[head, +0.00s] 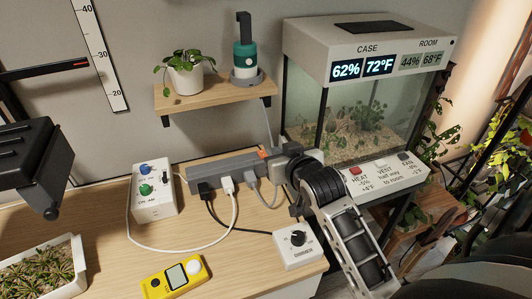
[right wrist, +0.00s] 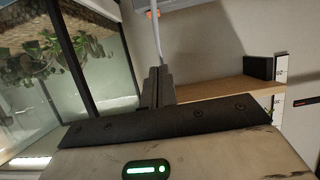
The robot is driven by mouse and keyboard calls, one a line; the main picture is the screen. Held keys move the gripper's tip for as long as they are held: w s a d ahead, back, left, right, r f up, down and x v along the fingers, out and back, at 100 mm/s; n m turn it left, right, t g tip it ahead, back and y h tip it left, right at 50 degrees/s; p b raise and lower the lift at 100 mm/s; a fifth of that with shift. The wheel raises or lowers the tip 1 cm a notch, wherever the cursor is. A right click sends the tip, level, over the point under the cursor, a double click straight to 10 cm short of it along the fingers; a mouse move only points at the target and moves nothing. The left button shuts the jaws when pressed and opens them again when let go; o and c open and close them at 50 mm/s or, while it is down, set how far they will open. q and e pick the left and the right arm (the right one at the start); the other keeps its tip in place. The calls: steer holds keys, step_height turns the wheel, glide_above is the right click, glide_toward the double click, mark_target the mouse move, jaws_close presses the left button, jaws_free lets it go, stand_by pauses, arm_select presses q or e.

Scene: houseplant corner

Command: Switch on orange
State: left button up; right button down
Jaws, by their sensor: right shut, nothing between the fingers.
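A small orange switch (head: 261,153) sits at the right end of the grey power strip (head: 215,173) on the desk. It also shows at the top of the right wrist view (right wrist: 150,14), on the strip's edge. Which way it is set is too small to tell. My right gripper (head: 277,150) is shut and empty, its tips just right of the orange switch in the head view. Whether they touch it I cannot tell. The closed fingers fill the middle of the right wrist view (right wrist: 157,86). My left gripper is not in view.
Several plugs and cables leave the strip's front. A white box with blue and green knobs (head: 153,193), a dimmer (head: 298,245) and a yellow meter (head: 174,277) lie around it. A wooden shelf (head: 215,98) hangs behind; a glass case (head: 350,110) stands right.

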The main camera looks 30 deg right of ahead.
glide_above(267, 155)
steer(key=s+a, duration=0.1)
steer(key=s, duration=0.1)
step_height(267, 155, down, 3)
step_height(267, 155, down, 4)
steer(key=shift+a+f+p, duration=0.15)
steer(key=shift+p, duration=0.2)
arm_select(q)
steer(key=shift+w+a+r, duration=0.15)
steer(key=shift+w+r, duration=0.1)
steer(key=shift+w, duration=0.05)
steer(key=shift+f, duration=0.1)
arm_select(e)
steer(key=shift+f, duration=0.1)
